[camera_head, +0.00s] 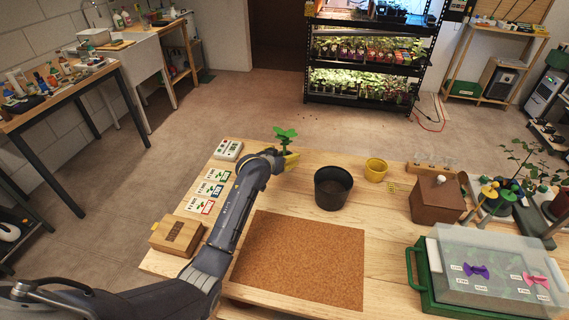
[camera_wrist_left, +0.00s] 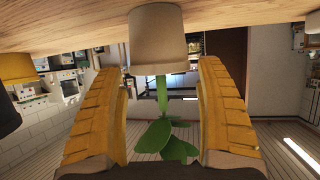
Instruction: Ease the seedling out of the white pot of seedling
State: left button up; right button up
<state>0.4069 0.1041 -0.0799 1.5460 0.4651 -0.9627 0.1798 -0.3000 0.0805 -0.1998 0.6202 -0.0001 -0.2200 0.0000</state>
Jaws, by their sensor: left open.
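The seedling (camera_head: 285,134) shows its green leaves just beyond my left gripper (camera_head: 290,158) in the head view. The left wrist view appears upside down; there the pale pot (camera_wrist_left: 157,40) stands on the wooden table, with the seedling's green stem and leaves (camera_wrist_left: 164,135) extending from it. The yellow fingers of my left gripper (camera_wrist_left: 160,85) are open, one on each side of the stem, with visible gaps. The seedling is still in the pot. In the head view my gripper and wrist hide the pot. My right gripper is not in view.
A black pot (camera_head: 332,187) and a yellow pot (camera_head: 375,169) stand to the right. A cork mat (camera_head: 300,262) lies in front. A brown box (camera_head: 437,199) and a clear-lidded green tray (camera_head: 415,270) are farther right. Cards (camera_head: 208,188) lie left of my arm.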

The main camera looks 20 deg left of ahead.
pick_arm(q)
jog(key=shift+x, duration=0.9)
jog(key=shift+c, duration=0.3)
jog(key=c, duration=0.9)
